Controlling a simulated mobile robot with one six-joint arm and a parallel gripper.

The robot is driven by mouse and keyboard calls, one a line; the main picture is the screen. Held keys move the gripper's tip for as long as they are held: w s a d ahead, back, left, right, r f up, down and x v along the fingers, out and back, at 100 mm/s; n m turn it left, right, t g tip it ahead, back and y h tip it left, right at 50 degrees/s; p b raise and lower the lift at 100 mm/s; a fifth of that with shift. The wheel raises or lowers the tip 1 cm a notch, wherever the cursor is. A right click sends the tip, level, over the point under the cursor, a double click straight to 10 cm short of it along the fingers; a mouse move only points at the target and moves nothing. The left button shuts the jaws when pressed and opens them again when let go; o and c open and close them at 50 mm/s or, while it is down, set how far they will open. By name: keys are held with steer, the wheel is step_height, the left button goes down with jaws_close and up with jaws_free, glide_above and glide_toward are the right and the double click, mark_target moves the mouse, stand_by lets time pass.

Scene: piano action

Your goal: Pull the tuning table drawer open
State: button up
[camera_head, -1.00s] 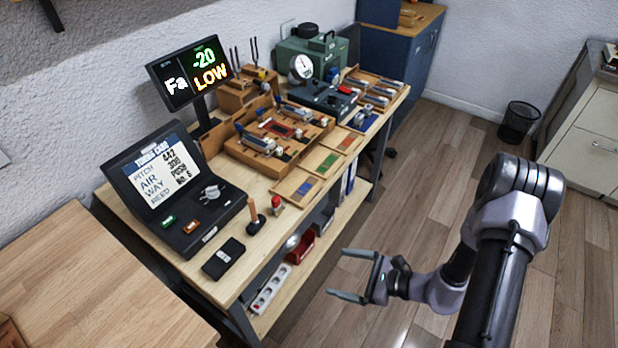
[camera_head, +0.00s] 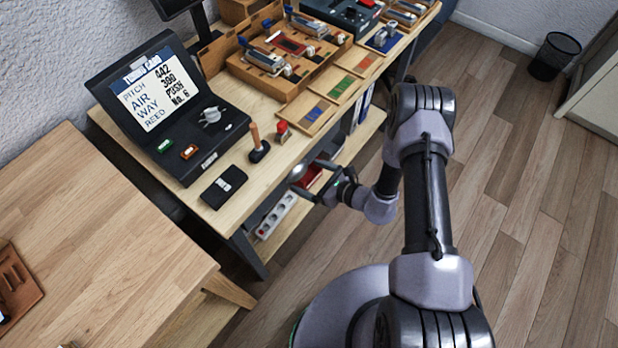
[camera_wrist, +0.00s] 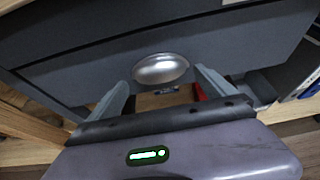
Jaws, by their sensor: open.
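The tuning table (camera_head: 236,205) has a dark grey drawer front (camera_wrist: 90,62) under its wooden top, seen close up in the wrist view. A rounded silver knob (camera_wrist: 160,68) is on the drawer front, and it also shows in the head view (camera_head: 297,171) below the table's edge. I see no clear gap that shows the drawer open. My gripper (camera_head: 306,178) is open at the front of the table. In the wrist view its two fingers (camera_wrist: 161,82) point at the drawer, one to each side of the knob. I cannot tell whether they touch it.
The tabletop holds a display case (camera_head: 160,100), a black box (camera_head: 223,187) and a wooden-handled tool (camera_head: 257,143). Another wooden table (camera_head: 110,220) stands at left.

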steer(key=shift+w+a, duration=0.15)
steer(key=shift+a, duration=0.05)
steer(key=shift+c, duration=0.2)
